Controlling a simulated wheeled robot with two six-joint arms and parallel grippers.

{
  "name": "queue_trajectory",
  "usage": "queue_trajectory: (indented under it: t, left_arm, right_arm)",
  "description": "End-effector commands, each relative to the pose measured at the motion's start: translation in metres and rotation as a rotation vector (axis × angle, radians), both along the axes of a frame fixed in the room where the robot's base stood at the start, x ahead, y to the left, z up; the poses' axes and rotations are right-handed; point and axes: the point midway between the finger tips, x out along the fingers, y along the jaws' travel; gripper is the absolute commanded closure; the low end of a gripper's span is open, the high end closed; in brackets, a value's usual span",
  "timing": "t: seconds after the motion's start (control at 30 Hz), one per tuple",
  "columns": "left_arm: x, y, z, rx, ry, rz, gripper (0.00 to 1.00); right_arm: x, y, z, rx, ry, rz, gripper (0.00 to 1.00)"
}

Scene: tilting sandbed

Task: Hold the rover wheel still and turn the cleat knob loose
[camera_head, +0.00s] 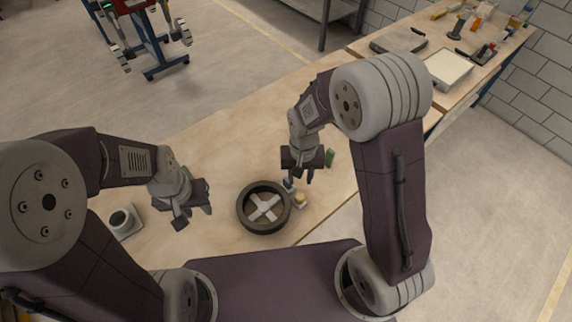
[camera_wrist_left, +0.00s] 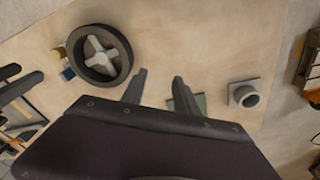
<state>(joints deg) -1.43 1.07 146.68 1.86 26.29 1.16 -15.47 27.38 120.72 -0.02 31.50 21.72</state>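The rover wheel (camera_head: 245,221), a dark ring with a pale cross of spokes, lies flat on the wooden bench; it also shows in the left wrist view (camera_wrist_left: 124,60). A small yellow piece (camera_head: 299,201), which may be the cleat knob, sits at the wheel's right side, with a blue piece near it; both are small. My left gripper (camera_head: 196,212) is open and empty, left of the wheel and apart from it. Its spread fingers show in the left wrist view (camera_wrist_left: 160,76). My right gripper (camera_head: 301,180) is open above the yellow and blue pieces; I cannot tell whether it touches them.
A grey cup on a square plate (camera_head: 122,221) stands at the left of the bench; the left wrist view shows it too (camera_wrist_left: 246,96). A green pad (camera_wrist_left: 198,101) lies near my left fingers. A green item (camera_head: 329,158) is beyond my right gripper. Tools lie far right.

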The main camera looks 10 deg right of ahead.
Motion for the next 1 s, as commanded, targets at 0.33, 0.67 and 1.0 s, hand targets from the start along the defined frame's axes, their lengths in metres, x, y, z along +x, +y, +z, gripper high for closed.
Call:
queue_trajectory:
  t: [0.33, 0.67, 1.0]
  left_arm:
    - [0.000, 0.000, 0.003, 0.000, 0.000, -0.002, 0.56]
    - [0.091, -0.039, -0.018, 0.021, -0.024, -0.227, 0.56]
    - [0.083, -0.082, -0.074, 0.035, 0.099, -0.375, 0.56]
  right_arm:
    - [-0.003, 0.004, 0.001, -0.002, 0.007, 0.014, 0.64]
    - [-0.003, 0.004, 0.001, -0.002, 0.007, 0.014, 0.64]
    - [-0.003, 0.004, 0.001, -0.002, 0.007, 0.014, 0.64]
